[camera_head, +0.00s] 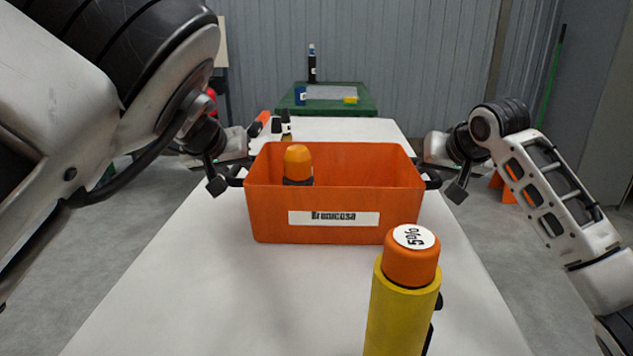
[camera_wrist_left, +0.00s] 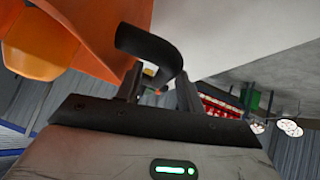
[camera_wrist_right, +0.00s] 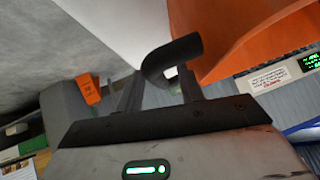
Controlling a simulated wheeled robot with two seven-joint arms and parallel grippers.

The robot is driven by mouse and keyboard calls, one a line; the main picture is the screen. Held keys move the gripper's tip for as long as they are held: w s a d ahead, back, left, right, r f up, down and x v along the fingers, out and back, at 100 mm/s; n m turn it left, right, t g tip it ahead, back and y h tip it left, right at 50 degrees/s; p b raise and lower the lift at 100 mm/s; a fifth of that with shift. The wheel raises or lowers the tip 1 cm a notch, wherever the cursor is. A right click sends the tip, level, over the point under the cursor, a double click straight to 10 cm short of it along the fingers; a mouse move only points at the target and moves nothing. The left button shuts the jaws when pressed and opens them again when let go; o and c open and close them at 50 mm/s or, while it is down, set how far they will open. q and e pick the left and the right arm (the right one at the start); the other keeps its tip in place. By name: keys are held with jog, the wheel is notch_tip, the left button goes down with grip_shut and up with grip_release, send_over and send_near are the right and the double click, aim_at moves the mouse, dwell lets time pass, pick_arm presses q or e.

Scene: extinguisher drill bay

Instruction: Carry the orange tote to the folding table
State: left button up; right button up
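The orange tote (camera_head: 270,220) stands on a long white table (camera_head: 200,270) in the head view, its white label facing me. An orange-capped cylinder (camera_head: 298,162) stands inside it. My left gripper (camera_wrist_left: 158,90) is at the tote's black left handle (camera_wrist_left: 150,45); its fingers are apart, with the handle between them and a gap showing. My right gripper (camera_wrist_right: 158,90) is at the black right handle (camera_wrist_right: 170,58), also with fingers apart around it and a gap beside it.
A yellow cylinder with an orange cap (camera_head: 411,265) stands on the white table in front of the tote. A green table (camera_head: 340,109) with a dark bottle (camera_head: 312,68) stands at the back.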

notch_tip(320, 180, up, 29)
jog(key=p, duration=2.9)
jog(key=v, duration=0.7)
jog(key=shift+s, duration=0.4)
jog(key=shift+d, duration=0.1)
